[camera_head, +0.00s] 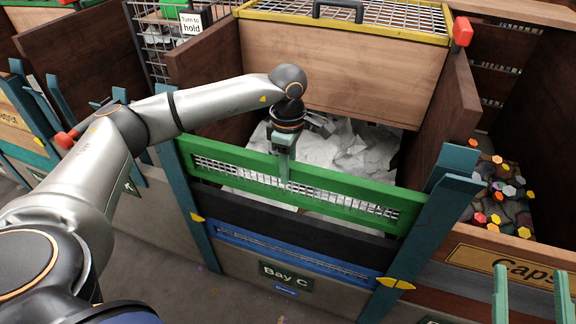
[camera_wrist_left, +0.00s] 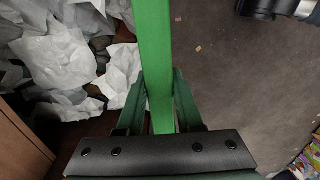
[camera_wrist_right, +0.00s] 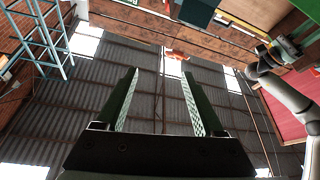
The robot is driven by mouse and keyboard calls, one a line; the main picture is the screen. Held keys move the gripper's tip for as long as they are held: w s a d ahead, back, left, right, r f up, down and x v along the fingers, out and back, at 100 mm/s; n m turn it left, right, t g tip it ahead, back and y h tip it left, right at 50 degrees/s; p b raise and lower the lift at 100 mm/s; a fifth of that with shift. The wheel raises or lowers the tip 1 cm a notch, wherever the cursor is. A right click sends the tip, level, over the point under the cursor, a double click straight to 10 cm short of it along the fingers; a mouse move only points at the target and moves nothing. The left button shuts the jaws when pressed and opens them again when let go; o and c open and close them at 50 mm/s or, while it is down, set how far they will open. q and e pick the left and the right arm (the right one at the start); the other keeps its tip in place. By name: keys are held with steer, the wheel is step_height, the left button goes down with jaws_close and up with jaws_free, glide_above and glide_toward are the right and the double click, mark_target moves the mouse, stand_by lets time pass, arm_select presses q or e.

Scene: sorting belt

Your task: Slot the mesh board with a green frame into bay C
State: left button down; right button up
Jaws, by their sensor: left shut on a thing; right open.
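The green-framed mesh board (camera_head: 232,176) spans the front of bay C, its ends close to both teal slotted posts (camera_head: 432,225). I cannot tell whether its ends are inside the slots. My left gripper (camera_head: 284,172) is shut on the middle of its top edge, from above. The left wrist view shows the green edge (camera_wrist_left: 154,50) between the left fingers (camera_wrist_left: 158,85). Below it are a black board (camera_head: 290,222) and a blue-framed mesh board (camera_head: 285,255), above the Bay C sign (camera_head: 286,275). My right gripper (camera_wrist_right: 160,75) is open and empty, pointing up at the roof.
White crumpled sheets (camera_head: 340,148) fill the bay behind the board. A yellow-framed mesh lid (camera_head: 400,18) stands above its wooden back. Right of it is a bin of coloured caps (camera_head: 500,195). A wire cage (camera_head: 160,45) stands at the back left.

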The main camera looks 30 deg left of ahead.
mark_target(288, 193)
arm_select(q)
step_height(288, 193, down, 4)
steer(key=shift+r+b, duration=0.1)
steer(key=shift+b, duration=1.15)
arm_select(e)
steer(key=s+a+r+n+t+y, duration=0.1)
steer(key=s+r+n+y, duration=0.4)
steer(key=r+y, duration=0.2)
steer(key=shift+s+r+n, duration=0.3)
steer(key=shift+s+r, duration=0.05)
steer(key=shift+r, duration=0.1)
arm_select(q)
steer(key=shift+f, duration=0.2)
arm_select(e)
steer(key=shift+f, duration=0.1)
arm_select(q)
steer(key=shift+f+b, duration=0.5)
steer(key=shift+f, duration=0.15)
steer(key=c, duration=0.8)
jaws_free()
steer(key=shift+r, duration=0.1)
steer(key=o, duration=0.3)
arm_select(e)
steer(key=shift+f, duration=0.35)
